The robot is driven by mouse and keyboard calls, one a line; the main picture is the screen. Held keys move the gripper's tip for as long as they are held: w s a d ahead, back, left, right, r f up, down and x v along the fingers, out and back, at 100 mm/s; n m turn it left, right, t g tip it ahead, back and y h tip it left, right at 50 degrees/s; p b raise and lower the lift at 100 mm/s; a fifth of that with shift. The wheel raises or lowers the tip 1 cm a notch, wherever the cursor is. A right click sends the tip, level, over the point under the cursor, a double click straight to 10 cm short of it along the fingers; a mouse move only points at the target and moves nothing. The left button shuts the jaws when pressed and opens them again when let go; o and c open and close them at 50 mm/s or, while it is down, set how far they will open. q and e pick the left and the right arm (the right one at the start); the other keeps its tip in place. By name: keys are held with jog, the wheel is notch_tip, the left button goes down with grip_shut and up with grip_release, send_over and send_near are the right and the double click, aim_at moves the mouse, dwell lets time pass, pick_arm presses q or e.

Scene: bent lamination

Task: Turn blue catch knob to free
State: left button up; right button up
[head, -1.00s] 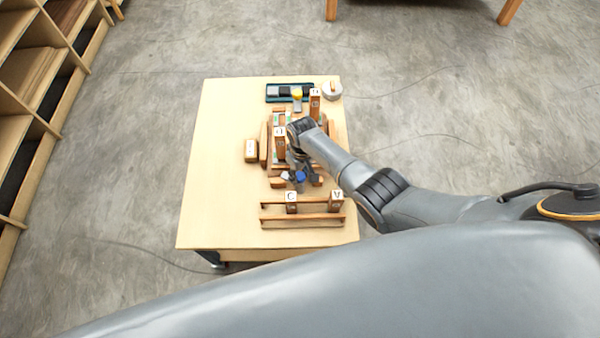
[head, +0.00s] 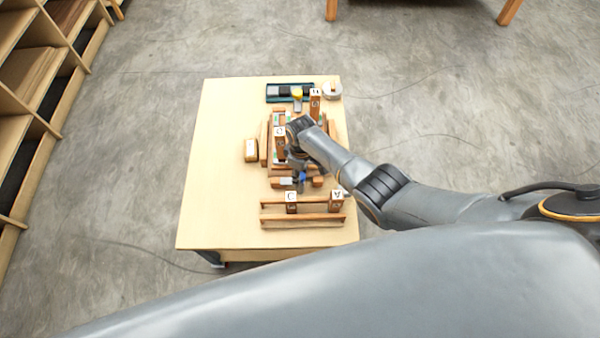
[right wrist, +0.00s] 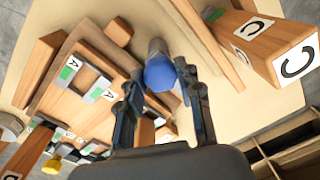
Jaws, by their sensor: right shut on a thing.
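The blue catch knob (head: 302,176) sits at the near side of the wooden fixture on the table, mostly covered by my gripper in the head view. In the right wrist view the blue knob (right wrist: 160,74) is faceted, on a grey stem, between my two fingers. My right gripper (head: 299,181) points down at it; in the right wrist view the gripper (right wrist: 161,80) is shut on the knob, one finger on each side. The wooden fixture (right wrist: 80,88) with green-marked grey brackets lies beside it. My left gripper is out of view.
A wooden rack (head: 285,221) with upright lettered blocks stands at the table's near edge. Other tall lettered blocks (head: 315,103), a small wooden block (head: 250,151), a dark tray (head: 275,98) and a yellow-topped piece (head: 297,92) surround the fixture. The table's left side (head: 215,180) is clear.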

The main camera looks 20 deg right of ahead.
jog(key=o, duration=1.1)
jog(key=shift+o, duration=0.2)
jog(key=shift+r, duration=0.1)
notch_tip(320, 180, up, 12)
jog(key=shift+w+d, duration=0.15)
jog(key=shift+w, duration=0.05)
